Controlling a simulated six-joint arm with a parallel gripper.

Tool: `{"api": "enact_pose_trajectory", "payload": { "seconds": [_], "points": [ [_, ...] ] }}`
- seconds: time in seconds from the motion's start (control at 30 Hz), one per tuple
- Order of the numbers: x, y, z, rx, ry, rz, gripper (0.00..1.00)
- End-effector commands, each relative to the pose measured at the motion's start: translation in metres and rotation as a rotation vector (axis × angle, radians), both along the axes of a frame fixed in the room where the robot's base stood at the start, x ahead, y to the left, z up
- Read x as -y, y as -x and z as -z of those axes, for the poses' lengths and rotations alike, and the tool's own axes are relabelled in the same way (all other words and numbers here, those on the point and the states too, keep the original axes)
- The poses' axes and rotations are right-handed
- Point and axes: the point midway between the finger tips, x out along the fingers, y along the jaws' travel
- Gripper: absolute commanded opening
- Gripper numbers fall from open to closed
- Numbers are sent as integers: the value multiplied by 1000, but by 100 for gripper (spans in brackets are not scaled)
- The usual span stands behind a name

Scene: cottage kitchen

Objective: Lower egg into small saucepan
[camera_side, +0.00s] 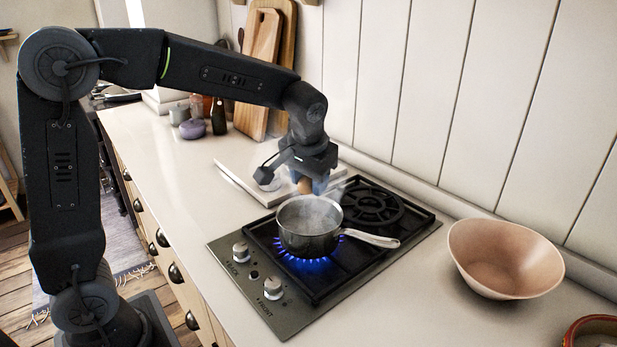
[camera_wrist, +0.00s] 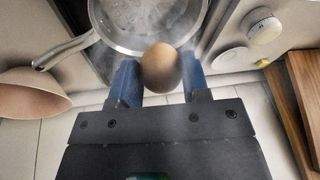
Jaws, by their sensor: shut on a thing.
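A brown egg (camera_wrist: 161,68) is held between the blue fingers of my gripper (camera_wrist: 158,85) in the wrist view. In the side view the egg (camera_side: 304,186) shows below my gripper (camera_side: 311,185), just behind and above the far rim of the saucepan. The small steel saucepan (camera_side: 308,238) stands on the lit front burner, with steam rising from it. In the wrist view the saucepan (camera_wrist: 140,48) lies just beyond the egg, and its inside looks hazy with steam. The egg looks apart from the rim.
The gas hob (camera_side: 225,262) has blue flames under the pan. The pan's handle (camera_side: 372,239) points right. A pinkish bowl (camera_side: 505,262) stands right of the hob. A pale board (camera_side: 238,178) lies behind the hob. Wooden boards (camera_side: 262,60) lean on the wall.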

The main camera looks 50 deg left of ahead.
Motion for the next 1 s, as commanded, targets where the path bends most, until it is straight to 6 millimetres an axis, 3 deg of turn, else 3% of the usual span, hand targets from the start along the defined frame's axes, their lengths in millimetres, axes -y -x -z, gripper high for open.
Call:
{"api": "enact_pose_trajectory", "payload": {
  "seconds": [0.47,1.0],
  "points": [
    [0,0,1,0,0,0,33],
    [0,0,27,-1,0,0,33]
  ]
}}
